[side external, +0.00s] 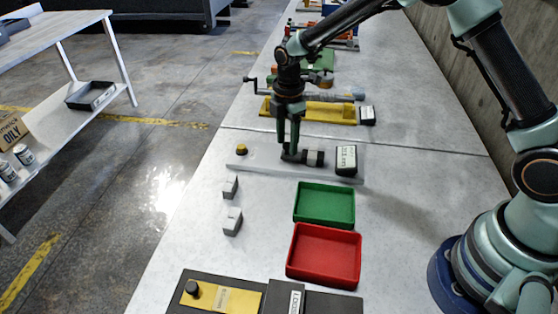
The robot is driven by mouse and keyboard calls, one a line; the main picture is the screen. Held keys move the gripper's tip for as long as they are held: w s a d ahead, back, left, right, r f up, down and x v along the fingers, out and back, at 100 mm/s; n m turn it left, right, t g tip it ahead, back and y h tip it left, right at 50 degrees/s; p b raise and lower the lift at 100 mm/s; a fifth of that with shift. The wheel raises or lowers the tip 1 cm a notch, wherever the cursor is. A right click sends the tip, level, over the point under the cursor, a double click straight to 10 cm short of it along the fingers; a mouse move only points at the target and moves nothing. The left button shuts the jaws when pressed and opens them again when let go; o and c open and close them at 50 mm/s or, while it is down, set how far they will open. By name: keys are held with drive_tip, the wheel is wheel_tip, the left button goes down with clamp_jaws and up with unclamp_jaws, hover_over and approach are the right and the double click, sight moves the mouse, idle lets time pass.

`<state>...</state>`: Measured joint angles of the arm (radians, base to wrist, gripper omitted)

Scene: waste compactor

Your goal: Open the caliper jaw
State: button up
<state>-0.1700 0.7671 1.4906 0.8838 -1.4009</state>
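The caliper rig appears to be the long pale bar (262,163) lying across the bench, with a yellow-topped knob (241,150) at its left end. A labelled box, seemingly a readout (346,160), stands at its right end. A dark grey block (314,158), possibly the caliper jaw, sits on the bar just left of the readout. My gripper (288,152) points down over the middle of the bar, right by the block's left side. Its two fingers are close together. I cannot tell whether they hold or touch a part, as the tips hide that spot.
A green tray (324,222) and a red tray (290,270) sit in front of the bar. Two small grey blocks (231,187) (232,222) stand to the left. A yellow fixture with a crank (335,112) lies behind. A dark station (195,292) is at the front.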

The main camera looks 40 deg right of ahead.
clamp_jaws()
idle(1.2)
